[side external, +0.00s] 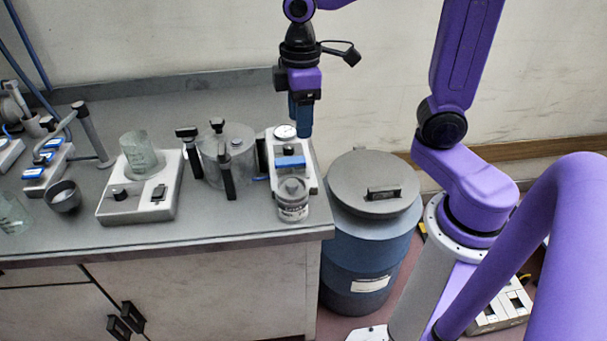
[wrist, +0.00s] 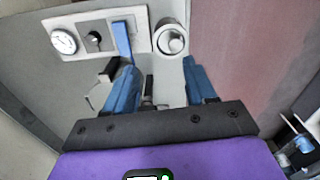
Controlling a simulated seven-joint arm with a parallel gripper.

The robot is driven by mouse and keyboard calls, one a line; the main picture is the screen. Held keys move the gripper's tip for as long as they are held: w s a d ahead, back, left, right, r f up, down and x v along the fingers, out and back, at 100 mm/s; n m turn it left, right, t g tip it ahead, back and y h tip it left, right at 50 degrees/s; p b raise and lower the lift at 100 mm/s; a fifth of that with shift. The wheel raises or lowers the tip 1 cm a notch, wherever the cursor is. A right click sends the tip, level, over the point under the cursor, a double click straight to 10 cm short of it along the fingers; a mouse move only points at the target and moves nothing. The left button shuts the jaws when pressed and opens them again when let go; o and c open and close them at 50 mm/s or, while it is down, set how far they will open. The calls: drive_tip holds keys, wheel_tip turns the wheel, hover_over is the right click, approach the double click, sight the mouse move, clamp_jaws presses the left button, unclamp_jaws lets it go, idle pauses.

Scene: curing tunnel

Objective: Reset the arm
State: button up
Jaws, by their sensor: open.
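My gripper (side external: 301,130) hangs pointing down over the far end of a white instrument (side external: 309,176) at the right end of the bench. Its blue fingers also show in the wrist view (wrist: 160,67). They stand apart with nothing held between them. The side view shows the fingers nearly in line, so their exact height above the instrument is hard to judge. The instrument has a round dial (wrist: 63,42), a black knob (wrist: 93,39) and a blue part (wrist: 122,40). A round jar (wrist: 170,40) stands at its end.
Further left are a beaker (side external: 139,152) on a white hotplate (side external: 135,205) and a small dark bowl (side external: 63,197). A blue barrel (side external: 365,245) with a grey lid stands beside the bench's right edge.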

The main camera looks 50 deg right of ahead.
drive_tip(key=s+f+n, duration=0.1)
drive_tip(key=s+f, duration=0.1)
drive_tip(key=s, duration=0.7)
drive_tip(key=s+d+f+n, duration=0.1)
drive_tip(key=s, duration=0.8)
drive_tip(key=shift+d+f, duration=0.15)
drive_tip(key=shift+f, duration=0.25)
